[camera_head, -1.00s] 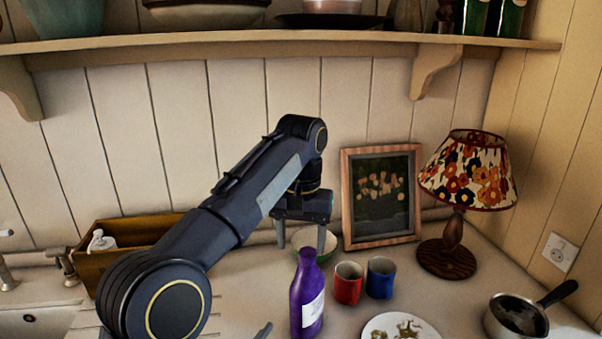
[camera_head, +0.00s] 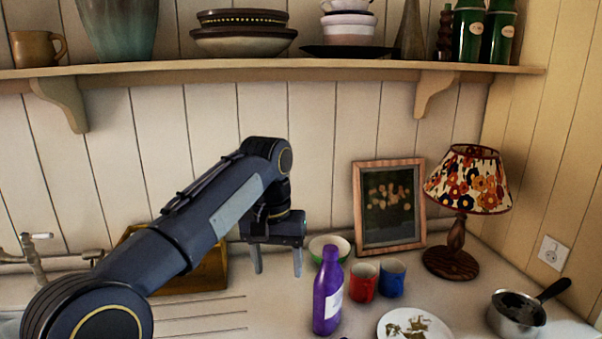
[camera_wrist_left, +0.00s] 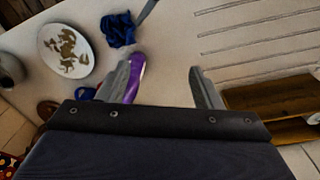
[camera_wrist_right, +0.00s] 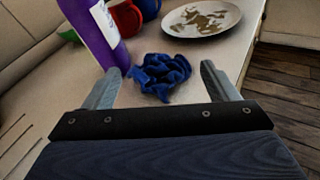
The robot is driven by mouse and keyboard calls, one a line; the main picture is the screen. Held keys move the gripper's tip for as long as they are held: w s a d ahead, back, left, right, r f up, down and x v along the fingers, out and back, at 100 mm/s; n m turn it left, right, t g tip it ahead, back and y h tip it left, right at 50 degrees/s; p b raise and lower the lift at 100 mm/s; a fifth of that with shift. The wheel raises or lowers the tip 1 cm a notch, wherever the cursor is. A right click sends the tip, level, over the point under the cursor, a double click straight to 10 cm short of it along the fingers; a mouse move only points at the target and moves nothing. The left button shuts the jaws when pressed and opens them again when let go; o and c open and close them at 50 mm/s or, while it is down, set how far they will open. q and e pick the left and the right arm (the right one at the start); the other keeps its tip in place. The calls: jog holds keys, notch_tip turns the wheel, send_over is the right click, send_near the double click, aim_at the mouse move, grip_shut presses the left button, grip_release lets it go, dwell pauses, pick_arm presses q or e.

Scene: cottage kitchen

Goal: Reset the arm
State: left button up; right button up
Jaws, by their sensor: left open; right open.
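My left arm reaches in from the left in the head view. Its gripper (camera_head: 277,262) points down, open and empty, above the counter, left of the purple bottle (camera_head: 327,292). In the left wrist view the open left fingers (camera_wrist_left: 165,88) have the bottle (camera_wrist_left: 136,75) showing beside one finger, partly hidden by it. My right gripper is out of the head view. In the right wrist view its fingers (camera_wrist_right: 163,85) are open and empty, with a crumpled blue cloth (camera_wrist_right: 162,75) showing between them and the purple bottle (camera_wrist_right: 92,30) upright to the left.
A red mug (camera_head: 362,284), a blue mug (camera_head: 391,278), a bowl (camera_head: 318,245) and a plate with brown scraps (camera_head: 388,330) stand near the bottle. A saucepan (camera_head: 515,315), a lamp (camera_head: 464,210) and a framed picture (camera_head: 389,240) are further right. A shelf (camera_head: 300,70) runs above.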

pick_arm(q)
jog(key=s+a+f+n+t+h, duration=0.1)
jog(key=s+a+t+h, duration=0.1)
jog(key=s+a, duration=1.05)
pick_arm(e)
jog(key=s+d+r+m+g+y, duration=0.1)
jog(key=s+d+m+g+y, duration=0.2)
jog(key=s+d+m+g, duration=0.45)
jog(key=s+d+r+m+g+y, duration=0.1)
jog(key=s+d+m+g+y, duration=0.25)
jog(key=d+m, duration=0.45)
pick_arm(q)
jog(key=s+a+f+n+t+h, duration=0.1)
jog(key=s+a+f+n+t, duration=0.2)
jog(key=s+f, duration=1)
jog(key=s, duration=0.3)
jog(key=shift+a+f, duration=0.2)
jog(key=shift+a, duration=0.1)
pick_arm(e)
jog(key=s+d+r+m+t+y, duration=0.1)
jog(key=s+r+m+t+y, duration=0.4)
jog(key=s+m, duration=0.6)
jog(key=r+m+y, duration=0.1)
jog(key=y, duration=0.1)
jog(key=shift+s+d+r+y, duration=0.15)
jog(key=shift+s+d+y, duration=0.05)
jog(key=shift+d+y, duration=0.15)
